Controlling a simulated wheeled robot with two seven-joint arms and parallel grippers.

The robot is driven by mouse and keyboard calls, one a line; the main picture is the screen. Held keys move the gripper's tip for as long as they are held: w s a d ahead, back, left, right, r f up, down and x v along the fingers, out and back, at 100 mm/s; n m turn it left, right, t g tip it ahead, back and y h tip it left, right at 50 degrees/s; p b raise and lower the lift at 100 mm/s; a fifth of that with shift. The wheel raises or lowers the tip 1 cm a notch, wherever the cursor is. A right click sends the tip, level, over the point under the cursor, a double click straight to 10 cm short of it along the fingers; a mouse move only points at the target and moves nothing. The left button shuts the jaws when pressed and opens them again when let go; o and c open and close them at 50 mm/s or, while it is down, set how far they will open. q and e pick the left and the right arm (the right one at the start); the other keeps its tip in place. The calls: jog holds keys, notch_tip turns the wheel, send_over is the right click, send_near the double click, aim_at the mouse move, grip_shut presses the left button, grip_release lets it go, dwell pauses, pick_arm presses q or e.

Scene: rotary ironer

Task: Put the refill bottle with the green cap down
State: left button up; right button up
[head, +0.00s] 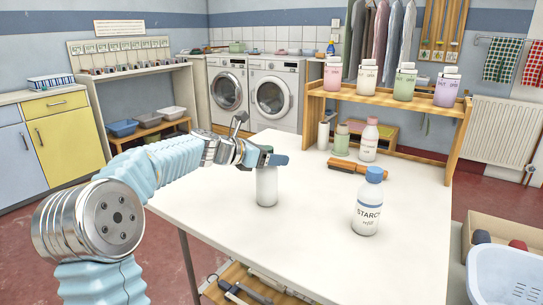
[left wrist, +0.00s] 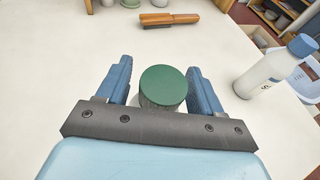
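The refill bottle with the green cap (head: 266,188) stands upright on the white table (head: 310,240), its base appearing to rest on the top. In the left wrist view its green cap (left wrist: 163,86) lies between the two blue fingers. My left gripper (head: 267,158) is at the bottle's top, with one finger on each side. The left wrist view shows the gripper (left wrist: 160,88) open, with a clear gap to the cap on the left and a narrower one on the right. The head view hides most of the cap behind the gripper. My right gripper is out of view.
A starch bottle with a blue cap (head: 367,205) stands to the right, with a wooden brush (head: 358,168) behind it. A pink-capped bottle (head: 369,141) and a small green bottle (head: 342,141) stand near the wooden shelf (head: 390,100). The table's front is clear.

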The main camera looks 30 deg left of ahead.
pick_arm(q)
jog(key=shift+s+a+r, duration=0.1)
jog(key=shift+s+r, duration=0.05)
jog(key=shift+r, duration=0.05)
jog(key=v, duration=1.1)
jog(key=shift+s+b, duration=0.3)
